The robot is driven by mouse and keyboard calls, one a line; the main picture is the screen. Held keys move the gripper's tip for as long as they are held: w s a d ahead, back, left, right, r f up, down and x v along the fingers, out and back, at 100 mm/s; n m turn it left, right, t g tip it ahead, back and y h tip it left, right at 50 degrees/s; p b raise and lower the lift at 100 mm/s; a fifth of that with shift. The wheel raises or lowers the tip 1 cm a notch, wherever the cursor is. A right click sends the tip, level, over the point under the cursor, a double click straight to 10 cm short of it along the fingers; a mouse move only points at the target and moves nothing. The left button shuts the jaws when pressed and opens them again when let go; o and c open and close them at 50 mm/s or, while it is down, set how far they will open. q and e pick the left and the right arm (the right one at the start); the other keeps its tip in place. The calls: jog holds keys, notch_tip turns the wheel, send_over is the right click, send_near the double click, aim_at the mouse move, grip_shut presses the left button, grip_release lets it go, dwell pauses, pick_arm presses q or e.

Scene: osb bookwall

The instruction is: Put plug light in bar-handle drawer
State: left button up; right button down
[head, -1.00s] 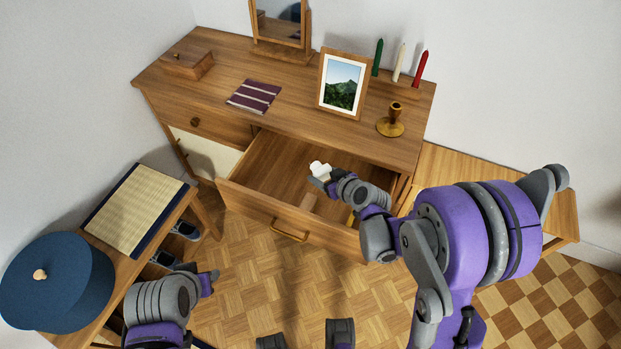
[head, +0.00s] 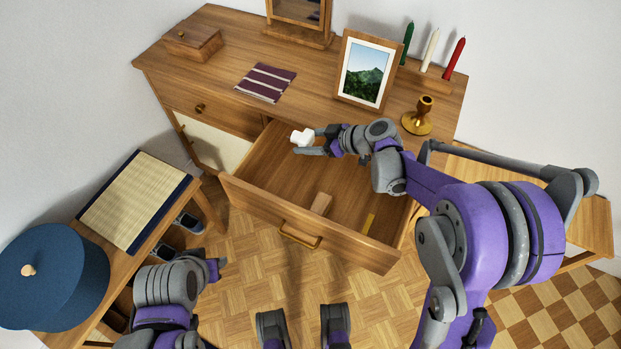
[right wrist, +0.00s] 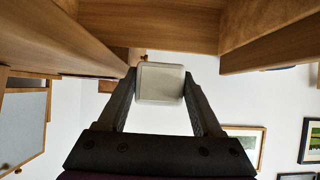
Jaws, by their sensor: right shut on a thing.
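The plug light (head: 301,137) is a small white block. My right gripper (head: 308,143) is shut on it, over the back left part of the open bar-handle drawer (head: 318,232). In the right wrist view the plug light (right wrist: 160,82) sits between the two fingertips. The drawer is pulled well out and its bar handle (head: 299,235) is on the front panel. Whether the plug light is below the drawer's rim I cannot tell. My left gripper (head: 217,269) is low at the left, near the stool, away from the drawer; its finger gap is unclear.
In the drawer lie a wooden block (head: 321,204) and a yellow piece (head: 369,221); its left part looks free. The dresser top holds a picture frame (head: 366,72), brass candlestick (head: 418,117), striped cloth (head: 265,82) and wooden box (head: 193,42).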

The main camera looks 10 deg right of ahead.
notch_tip(320, 180, down, 18)
jog(key=b, duration=0.3)
jog(key=shift+f, duration=0.25)
jog(key=shift+f, duration=0.1)
jog(key=shift+c, duration=0.2)
grip_release()
jog(key=shift+d+r, duration=0.15)
jog(key=shift+r, duration=0.1)
jog(key=p+v, duration=0.1)
jog(key=v, duration=1)
jog(key=shift+s+d+r, duration=0.2)
